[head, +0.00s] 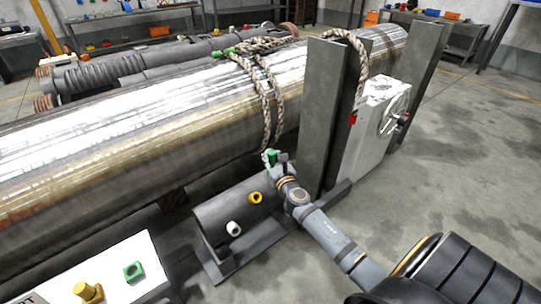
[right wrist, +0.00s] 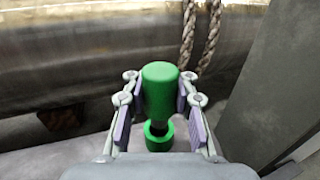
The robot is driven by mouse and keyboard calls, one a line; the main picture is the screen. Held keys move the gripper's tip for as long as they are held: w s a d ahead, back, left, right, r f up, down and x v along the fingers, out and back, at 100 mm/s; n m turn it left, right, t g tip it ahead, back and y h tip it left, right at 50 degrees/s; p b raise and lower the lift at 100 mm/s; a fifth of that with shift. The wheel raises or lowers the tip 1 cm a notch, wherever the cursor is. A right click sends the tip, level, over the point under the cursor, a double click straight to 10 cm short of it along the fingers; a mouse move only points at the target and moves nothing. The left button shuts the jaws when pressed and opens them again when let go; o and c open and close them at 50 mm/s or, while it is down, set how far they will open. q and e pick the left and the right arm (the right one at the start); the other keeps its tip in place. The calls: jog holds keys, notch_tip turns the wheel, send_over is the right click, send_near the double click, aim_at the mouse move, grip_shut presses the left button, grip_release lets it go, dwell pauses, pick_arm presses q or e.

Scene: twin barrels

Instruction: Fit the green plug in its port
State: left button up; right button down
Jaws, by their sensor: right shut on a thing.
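My right gripper (head: 280,158) is above the far end of a grey cradle-shaped panel. It is shut on the green plug (head: 271,155), which also shows in the right wrist view (right wrist: 160,88), upright between the finger pads. Just below the plug in the right wrist view is a green ring-shaped port (right wrist: 158,136), with something dark between them. I cannot tell whether the plug's end is in the port or only over it. In the head view my gripper hides this port. My left gripper is not in view.
The grey panel (head: 213,218) carries a yellow port (head: 255,198) and a white piece (head: 233,228). A white table (head: 118,256) holds a yellow plug (head: 88,291) and an empty green holder (head: 133,271). A large metal barrel (head: 130,130), rope (head: 268,85) and steel posts (head: 322,110) stand close by.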

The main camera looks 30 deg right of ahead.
aim_at(272, 166)
jog(key=shift+f+b, duration=1.5)
jog(key=shift+f, duration=0.25)
jog(key=c, duration=1)
grip_release()
jog(key=shift+s, duration=0.1)
jog(key=v, duration=1.2)
